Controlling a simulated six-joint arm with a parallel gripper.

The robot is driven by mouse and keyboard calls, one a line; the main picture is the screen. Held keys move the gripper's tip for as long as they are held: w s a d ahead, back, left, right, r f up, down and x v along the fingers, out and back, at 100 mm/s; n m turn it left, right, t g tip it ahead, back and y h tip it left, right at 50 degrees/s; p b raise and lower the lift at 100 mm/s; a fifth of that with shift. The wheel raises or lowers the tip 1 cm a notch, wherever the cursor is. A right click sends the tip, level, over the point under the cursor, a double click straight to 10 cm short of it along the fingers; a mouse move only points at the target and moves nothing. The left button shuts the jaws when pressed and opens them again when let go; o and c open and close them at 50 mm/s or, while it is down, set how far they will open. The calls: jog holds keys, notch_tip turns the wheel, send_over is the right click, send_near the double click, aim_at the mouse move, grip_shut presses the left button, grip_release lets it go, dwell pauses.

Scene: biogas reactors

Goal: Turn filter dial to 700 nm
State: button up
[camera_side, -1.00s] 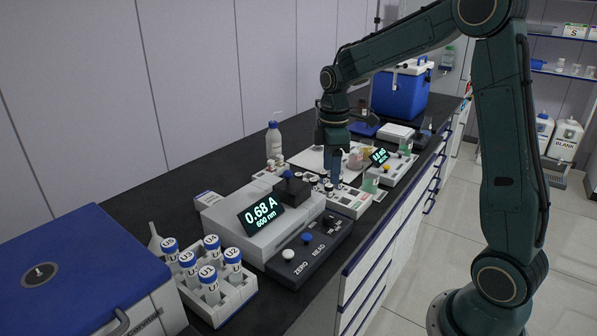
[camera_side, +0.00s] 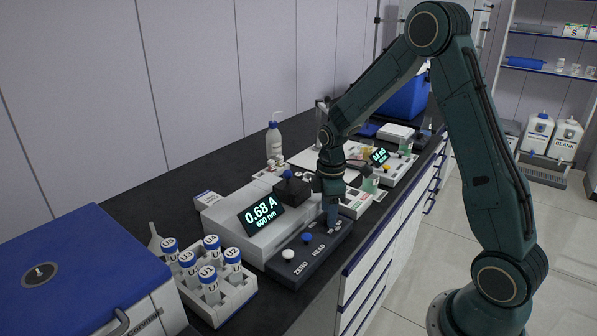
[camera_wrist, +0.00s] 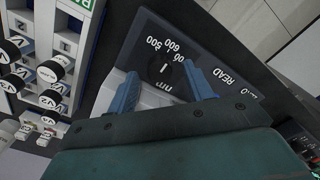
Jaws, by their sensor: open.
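The photometer (camera_side: 225,222) stands on the bench, its display (camera_side: 262,213) reading 0.68 A, 600 nm. Its dark control panel (camera_side: 290,270) carries a white ZERO button (camera_side: 288,254) and a blue READ button (camera_side: 307,237). My gripper (camera_side: 332,226) is low over the far right end of this panel, pointing down and hiding the dial there. In the wrist view, the dark dial (camera_wrist: 162,70) with a white pointer line lies between the two spread blue fingers of my gripper (camera_wrist: 161,73). Contact cannot be told.
A rack (camera_side: 240,292) of blue-capped vials stands in front of the photometer, beside a blue-lidded box (camera_side: 70,262). Another vial rack (camera_wrist: 62,42) is close beside the panel in the wrist view. A white bottle (camera_side: 273,142) stands behind.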

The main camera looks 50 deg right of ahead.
jog(key=shift+f, duration=0.5)
jog(key=c, duration=1)
jog(key=shift+m, duration=0.5)
jog(key=m, duration=0.8)
